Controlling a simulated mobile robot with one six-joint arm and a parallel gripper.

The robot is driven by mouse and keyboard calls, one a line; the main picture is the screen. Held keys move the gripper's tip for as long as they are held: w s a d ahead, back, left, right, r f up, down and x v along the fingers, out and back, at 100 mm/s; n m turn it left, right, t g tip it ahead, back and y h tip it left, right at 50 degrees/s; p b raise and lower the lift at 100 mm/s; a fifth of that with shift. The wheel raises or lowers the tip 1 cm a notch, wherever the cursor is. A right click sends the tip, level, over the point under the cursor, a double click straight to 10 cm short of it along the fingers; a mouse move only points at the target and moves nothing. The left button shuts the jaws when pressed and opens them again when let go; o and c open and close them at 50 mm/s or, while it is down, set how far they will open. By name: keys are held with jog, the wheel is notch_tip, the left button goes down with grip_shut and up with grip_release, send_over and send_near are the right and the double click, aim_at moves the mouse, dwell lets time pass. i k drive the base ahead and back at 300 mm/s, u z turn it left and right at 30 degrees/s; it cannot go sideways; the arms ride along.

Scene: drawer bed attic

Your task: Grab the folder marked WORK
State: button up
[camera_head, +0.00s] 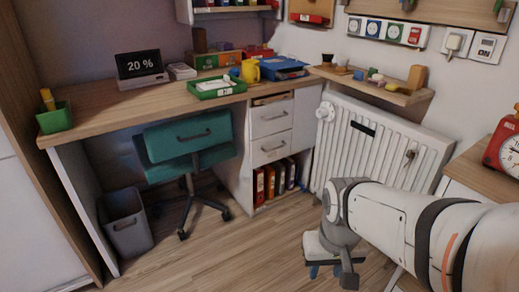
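Several upright binders stand in the open bottom shelf of the desk's drawer unit (245,165). From left they include a red-brown binder (259,186), an orange-red binder (270,181) and darker binders (291,173) at the right. Their labels are too small to read, so I cannot tell which is marked WORK. A blue folder-like item (282,67) lies on the desk, also without readable marking. My gripper (328,271) is at the lower right, low above the floor, right of and nearer than the binders and apart from them. Its fingers are unclear.
A teal chair (188,138) and a grey bin (126,224) stand left of the drawer unit. A white radiator (375,145) is behind my arm, with a wall shelf (372,83) above it. A cabinet with a red clock (504,146) is at right. Wooden floor (225,255) is clear in front.

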aim_at(269, 173)
jog(key=z, duration=0.25)
jog(key=k, duration=0.1)
jog(key=u, duration=1.4)
jog(key=i, duration=0.75)
jog(key=z, duration=1.35)
jog(key=i, duration=0.5)
